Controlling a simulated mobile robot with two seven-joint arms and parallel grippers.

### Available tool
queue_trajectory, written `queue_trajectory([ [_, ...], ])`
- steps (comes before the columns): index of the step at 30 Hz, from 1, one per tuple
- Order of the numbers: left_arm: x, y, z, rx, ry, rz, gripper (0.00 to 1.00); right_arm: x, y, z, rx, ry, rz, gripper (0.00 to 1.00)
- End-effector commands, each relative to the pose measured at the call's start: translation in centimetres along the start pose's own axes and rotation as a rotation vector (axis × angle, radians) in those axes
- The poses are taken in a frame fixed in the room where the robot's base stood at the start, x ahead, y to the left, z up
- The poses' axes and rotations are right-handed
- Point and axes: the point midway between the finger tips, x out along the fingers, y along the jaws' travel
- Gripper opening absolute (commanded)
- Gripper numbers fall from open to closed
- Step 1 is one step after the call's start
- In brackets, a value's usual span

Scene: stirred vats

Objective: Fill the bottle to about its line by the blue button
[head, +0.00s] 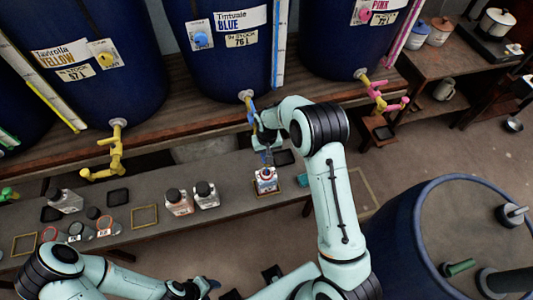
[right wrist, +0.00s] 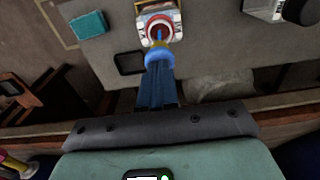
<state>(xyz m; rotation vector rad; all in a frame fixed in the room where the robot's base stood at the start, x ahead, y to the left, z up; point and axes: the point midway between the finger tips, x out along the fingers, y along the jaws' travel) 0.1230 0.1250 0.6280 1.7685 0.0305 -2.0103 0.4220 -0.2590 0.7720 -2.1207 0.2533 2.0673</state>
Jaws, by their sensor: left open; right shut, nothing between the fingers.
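The bottle (head: 266,183), clear with a red-and-white label, stands upright on the bench below the blue vat. It also shows in the right wrist view (right wrist: 144,14), its round mouth facing me. A thin blue streak shows at the mouth; I cannot tell whether it is liquid. The blue button (head: 200,39) is on a pale plate on the vat labelled BLUE. My right gripper (head: 266,155) is shut and empty, just above the bottle by the blue tap (head: 251,113), which my arm partly hides. My left gripper (head: 205,287) is open and empty at the bottom edge, away from the bench.
The yellow vat (head: 120,90) with its yellow tap (head: 115,155) stands left, the pink tap (head: 380,94) right. Other bottles (head: 206,195), dark pads and coloured frames (head: 144,216) lie on the bench. A teal block (right wrist: 89,24) is near the bottle. A large blue drum (head: 430,235) stands at right.

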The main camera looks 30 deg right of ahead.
Motion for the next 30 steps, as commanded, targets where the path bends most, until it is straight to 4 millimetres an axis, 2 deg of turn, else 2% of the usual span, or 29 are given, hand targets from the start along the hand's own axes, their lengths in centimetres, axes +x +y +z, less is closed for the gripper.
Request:
queue_trajectory([
  [1,0.2,-0.1,0.1,-0.001,-0.001,0.000,0.53,1.5,0.3,1.2,0.000,-0.035,0.009,0.00],
  [23,0.2,-0.1,0.1,-0.001,-0.001,0.000,0.53,1.5,0.3,1.2,0.000,-0.035,0.009,0.00],
  [26,-0.1,0.1,-0.1,0.000,0.001,0.000,0.53,1.0,0.3,1.1,0.000,-0.032,0.009,0.00],
  [30,-1.4,0.7,-0.7,0.004,0.010,0.004,0.53,-1.1,0.4,0.2,0.001,-0.021,0.007,0.00],
])
